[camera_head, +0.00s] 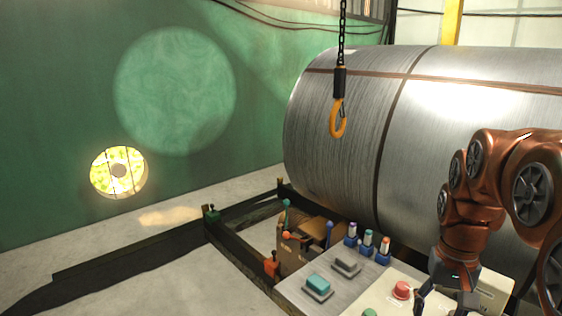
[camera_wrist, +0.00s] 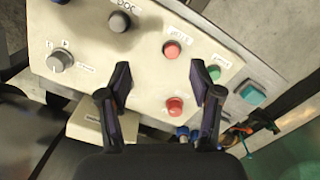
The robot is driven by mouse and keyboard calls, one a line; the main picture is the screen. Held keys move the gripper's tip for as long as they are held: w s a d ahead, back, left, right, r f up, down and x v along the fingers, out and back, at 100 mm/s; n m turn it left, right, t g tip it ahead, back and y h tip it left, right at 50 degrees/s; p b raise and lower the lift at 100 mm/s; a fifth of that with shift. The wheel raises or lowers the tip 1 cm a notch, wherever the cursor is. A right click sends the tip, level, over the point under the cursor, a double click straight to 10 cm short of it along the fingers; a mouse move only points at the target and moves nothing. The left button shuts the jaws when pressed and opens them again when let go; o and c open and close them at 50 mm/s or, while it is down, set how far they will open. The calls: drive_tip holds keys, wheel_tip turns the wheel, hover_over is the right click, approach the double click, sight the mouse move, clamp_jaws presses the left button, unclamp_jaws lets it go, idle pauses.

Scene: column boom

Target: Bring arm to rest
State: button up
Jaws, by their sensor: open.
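My gripper (camera_head: 437,300) is at the lower right of the head view, close to the cream control panel (camera_head: 380,291); its lower end is cut off by the frame edge. In the wrist view my gripper (camera_wrist: 160,82) is open, its two dark fingers spread above the cream panel (camera_wrist: 90,75) with nothing between them but the panel behind. One red button (camera_wrist: 175,106) shows between the fingers and another red button (camera_wrist: 172,50) lies beyond them. I cannot tell how far the fingertips are from the panel.
A yellow hook (camera_head: 338,120) hangs on a chain before a big steel coil (camera_head: 340,150). The console also carries a teal button (camera_head: 318,284), a grey button (camera_head: 346,263) and blue-based switches (camera_head: 368,245). Floor (camera_head: 150,280) at left is clear.

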drive_tip(key=s+a+f+n+p, duration=0.1)
drive_tip(key=s+a+f, duration=0.1)
drive_tip(key=s+a, duration=0.3)
drive_tip(key=s+a+f+n+g, duration=0.1)
drive_tip(key=s+a, duration=0.5)
drive_tip(key=s, duration=0.8)
wheel_tip(320, 180, down, 3)
drive_tip(key=shift+s+r+n+p, duration=0.2)
drive_tip(key=shift+n+p, duration=0.15)
drive_tip(key=shift+n, duration=0.35)
